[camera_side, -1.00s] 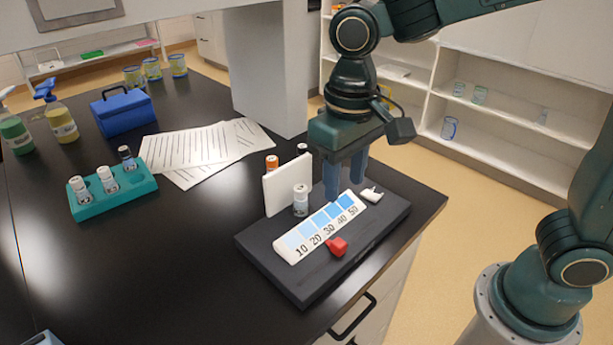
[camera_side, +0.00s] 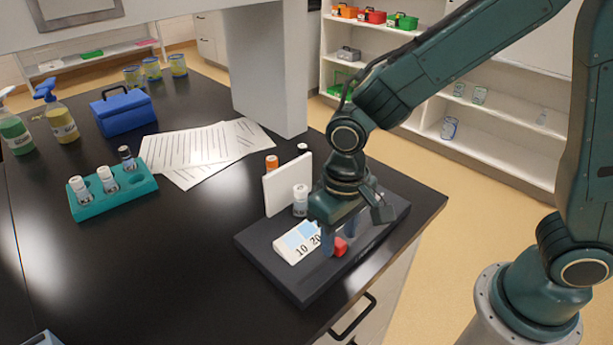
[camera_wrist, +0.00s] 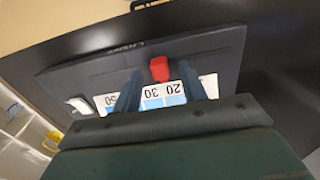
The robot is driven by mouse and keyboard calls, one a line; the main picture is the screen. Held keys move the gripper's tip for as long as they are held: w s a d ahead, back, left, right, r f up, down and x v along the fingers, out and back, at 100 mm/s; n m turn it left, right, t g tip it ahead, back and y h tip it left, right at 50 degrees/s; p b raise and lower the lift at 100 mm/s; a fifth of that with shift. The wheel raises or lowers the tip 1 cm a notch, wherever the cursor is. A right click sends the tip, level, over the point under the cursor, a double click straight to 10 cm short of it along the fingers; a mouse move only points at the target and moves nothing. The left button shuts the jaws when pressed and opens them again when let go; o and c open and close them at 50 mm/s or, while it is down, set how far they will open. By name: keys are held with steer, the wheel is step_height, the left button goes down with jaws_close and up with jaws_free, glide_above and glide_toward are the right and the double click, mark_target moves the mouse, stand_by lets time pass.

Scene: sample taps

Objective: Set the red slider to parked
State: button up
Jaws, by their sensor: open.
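The red slider (camera_side: 340,246) is a small block on the dark base plate (camera_side: 275,262), in front of the numbered blue scale (camera_side: 297,246). In the wrist view the red slider (camera_wrist: 159,69) lies beside the 20 and 30 marks of the scale (camera_wrist: 150,103). My gripper (camera_side: 338,236) is open and low over the scale. In the wrist view my gripper (camera_wrist: 160,79) has a finger on each side of the slider; contact is not clear. In the side view it hides the upper numbers. No parked label is readable.
A white piece (camera_wrist: 79,105) lies past the 50 end. A white upright panel (camera_side: 287,185) and a small vial (camera_side: 300,200) stand behind the scale. A teal rack (camera_side: 113,192) with vials and papers (camera_side: 205,150) lie left. The plate's front strip is mostly clear.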

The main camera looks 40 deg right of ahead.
mark_target(303, 282)
steer(key=shift+f, duration=0.5)
jaws_close()
steer(key=a, duration=0.9)
steer(key=shift+c, duration=0.3)
jaws_free()
steer(key=shift+o, duration=0.3)
